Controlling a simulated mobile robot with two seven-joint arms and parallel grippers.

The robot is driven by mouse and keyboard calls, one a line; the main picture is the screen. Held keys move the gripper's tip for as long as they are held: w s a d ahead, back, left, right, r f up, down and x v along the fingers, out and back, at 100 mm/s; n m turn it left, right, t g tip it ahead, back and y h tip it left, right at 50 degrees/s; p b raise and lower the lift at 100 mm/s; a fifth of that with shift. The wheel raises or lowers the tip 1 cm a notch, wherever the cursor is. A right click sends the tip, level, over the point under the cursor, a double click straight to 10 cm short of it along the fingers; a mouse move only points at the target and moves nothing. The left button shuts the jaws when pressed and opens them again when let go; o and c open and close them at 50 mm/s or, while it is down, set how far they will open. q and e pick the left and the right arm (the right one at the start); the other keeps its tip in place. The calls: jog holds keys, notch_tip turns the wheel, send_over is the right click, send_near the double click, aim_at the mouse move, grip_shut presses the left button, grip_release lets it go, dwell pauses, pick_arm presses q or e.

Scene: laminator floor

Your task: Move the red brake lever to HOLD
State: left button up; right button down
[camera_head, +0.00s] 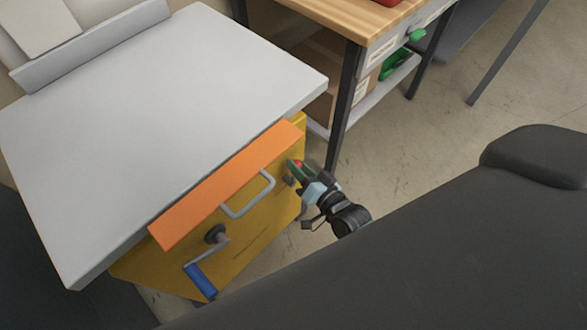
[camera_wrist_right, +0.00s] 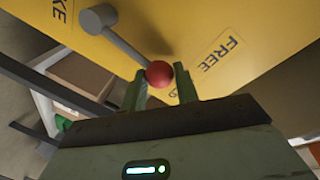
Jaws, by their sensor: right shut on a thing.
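The brake lever shows in the right wrist view as a grey shaft (camera_wrist_right: 122,40) on a round grey pivot, ending in a red ball knob (camera_wrist_right: 159,74). In the head view the red knob (camera_head: 298,163) is a small spot at the right edge of the yellow cabinet front. My right gripper (camera_wrist_right: 160,76) is shut on the red knob, one green finger on each side. It also shows in the head view (camera_head: 296,171). A FREE label (camera_wrist_right: 221,54) is on the yellow panel, right of the knob. No HOLD label is readable. My left gripper is not in view.
The yellow cabinet (camera_head: 245,240) has a grey top (camera_head: 150,110), an orange panel (camera_head: 200,205) with a grey handle (camera_head: 250,197), and a crank with a blue grip (camera_head: 201,281). A wooden-topped bench (camera_head: 355,18) stands behind. Open floor (camera_head: 430,140) lies to the right.

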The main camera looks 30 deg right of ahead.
jog(key=shift+w+d+f+m, duration=0.15)
jog(key=shift+w+d+m, duration=0.05)
jog(key=shift+d+m, duration=0.35)
jog(key=shift+w+d+f+m, duration=0.1)
jog(key=shift+w+d+m, duration=0.05)
jog(key=shift+d+m, duration=0.35)
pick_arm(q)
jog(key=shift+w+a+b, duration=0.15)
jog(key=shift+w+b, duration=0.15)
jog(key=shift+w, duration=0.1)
pick_arm(e)
jog(key=shift+w+d+f+m+g, duration=0.15)
jog(key=shift+m+g, duration=0.15)
jog(key=shift+m, duration=0.25)
jog(key=c, duration=1.1)
grip_release()
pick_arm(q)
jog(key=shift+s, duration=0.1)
pick_arm(e)
jog(key=shift+o, duration=0.2)
pick_arm(q)
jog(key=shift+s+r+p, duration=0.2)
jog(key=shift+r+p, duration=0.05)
jog(key=shift+p, duration=0.15)
pick_arm(e)
jog(key=v, duration=0.8)
